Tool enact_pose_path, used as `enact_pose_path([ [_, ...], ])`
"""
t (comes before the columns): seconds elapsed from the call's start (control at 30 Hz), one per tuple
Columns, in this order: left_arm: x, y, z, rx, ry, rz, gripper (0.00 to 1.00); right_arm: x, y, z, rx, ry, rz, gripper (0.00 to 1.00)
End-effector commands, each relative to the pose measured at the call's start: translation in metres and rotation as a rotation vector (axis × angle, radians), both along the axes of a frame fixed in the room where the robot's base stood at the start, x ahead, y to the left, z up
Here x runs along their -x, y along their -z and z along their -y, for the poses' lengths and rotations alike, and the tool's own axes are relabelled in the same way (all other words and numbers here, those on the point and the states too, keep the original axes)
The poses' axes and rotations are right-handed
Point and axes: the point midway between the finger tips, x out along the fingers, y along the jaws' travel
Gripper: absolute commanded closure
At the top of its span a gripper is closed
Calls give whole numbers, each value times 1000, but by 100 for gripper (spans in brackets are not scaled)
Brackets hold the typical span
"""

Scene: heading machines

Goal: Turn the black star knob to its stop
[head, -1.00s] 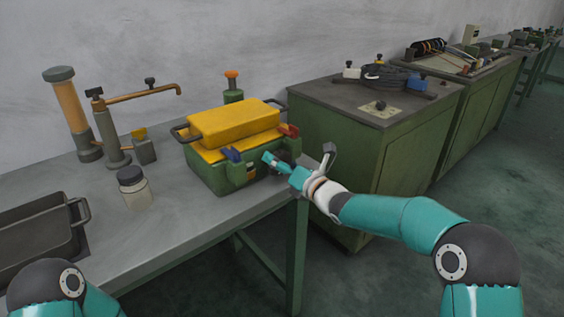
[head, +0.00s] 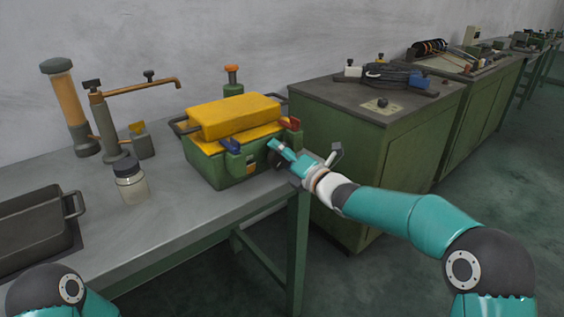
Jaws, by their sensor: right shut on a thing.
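The green machine (head: 205,165) with a yellow lid (head: 235,116) stands on the near bench. A small dark part, which I take to be the black star knob (head: 272,158), shows at its front right side, mostly hidden by my right gripper. My right gripper (head: 277,150) reaches in from the right and is shut on this knob at the machine's front face. The knob's lobes and its angle are too small and covered to tell. My left gripper is out of view; only a part of my left arm shows at the bottom left.
A dark tray (head: 35,232) and a lidded jar (head: 132,186) stand to the left. A green cabinet (head: 350,165) stands behind the right forearm. The bench front is clear.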

Motion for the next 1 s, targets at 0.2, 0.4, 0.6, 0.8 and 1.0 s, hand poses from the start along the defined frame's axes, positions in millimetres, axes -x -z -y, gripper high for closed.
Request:
enact_pose_path([
  [0.2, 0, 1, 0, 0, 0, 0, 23, -1, 2, 3, -54, 5, -45, 62],
  [0.4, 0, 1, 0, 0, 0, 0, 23, -1, 2, 3, -53, 6, -44, 62],
  [0.6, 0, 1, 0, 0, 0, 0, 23, -1, 2, 3, -53, 5, -45, 1],
  [0.8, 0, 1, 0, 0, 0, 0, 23, -1, 4, 2, -52, 5, -48, 1],
  [1.0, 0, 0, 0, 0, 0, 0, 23, 0, 5, 2, -32, 4, -38, 1],
])
